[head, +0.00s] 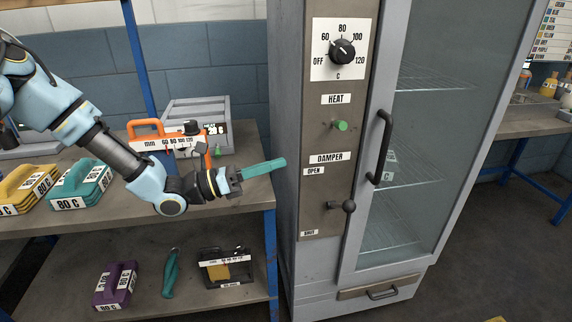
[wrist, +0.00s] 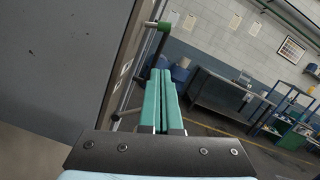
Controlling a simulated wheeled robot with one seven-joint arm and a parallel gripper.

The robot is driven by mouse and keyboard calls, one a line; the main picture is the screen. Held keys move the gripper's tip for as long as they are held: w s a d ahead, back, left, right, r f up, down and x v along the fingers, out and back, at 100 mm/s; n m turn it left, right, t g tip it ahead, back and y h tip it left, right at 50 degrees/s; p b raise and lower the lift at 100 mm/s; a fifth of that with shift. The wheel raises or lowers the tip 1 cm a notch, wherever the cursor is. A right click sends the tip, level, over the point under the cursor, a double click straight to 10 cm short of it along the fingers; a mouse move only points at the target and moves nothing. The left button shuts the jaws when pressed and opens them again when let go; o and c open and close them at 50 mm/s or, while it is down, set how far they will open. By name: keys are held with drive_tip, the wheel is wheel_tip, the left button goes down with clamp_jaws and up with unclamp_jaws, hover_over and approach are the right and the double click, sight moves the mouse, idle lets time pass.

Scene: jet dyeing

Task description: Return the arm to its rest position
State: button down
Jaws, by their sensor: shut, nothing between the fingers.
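My arm reaches in from the left in the head view, and my gripper (head: 280,163) points right toward the oven cabinet's control panel (head: 328,215). Its teal fingers lie together with nothing between them. In the wrist view the fingers of my gripper (wrist: 161,78) run side by side, shut and empty. A gap seems to separate the fingertips from the panel, though its depth is hard to judge.
The cabinet carries a temperature dial (head: 343,51), a green heat knob (head: 341,126), a damper lever (head: 347,206) and a door handle (head: 380,147). Below my arm is a shelf bench (head: 235,192) with an orange-handled device (head: 147,128) and teal block (head: 80,184).

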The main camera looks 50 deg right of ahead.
idle(0.6)
drive_tip(key=w+a+f+m+t+y, duration=0.25)
drive_tip(key=a+m+y, duration=0.3)
drive_tip(key=a, duration=0.65)
drive_tip(key=w+a+f+m+t+y, duration=0.25)
drive_tip(key=a+m+y, duration=0.3)
drive_tip(key=a, duration=0.65)
drive_tip(key=w+a+r+m+t+y, duration=0.2)
drive_tip(key=w+a+t+y, duration=0.1)
drive_tip(key=a, duration=0.8)
drive_tip(key=w+a+r+m+t+y, duration=0.3)
drive_tip(key=w+a+t, duration=0.1)
drive_tip(key=a, duration=0.7)
drive_tip(key=shift+w+a+m, duration=0.3)
drive_tip(key=shift+w+a, duration=0.05)
drive_tip(key=shift+w, duration=0.15)
drive_tip(key=shift+r, duration=0.1)
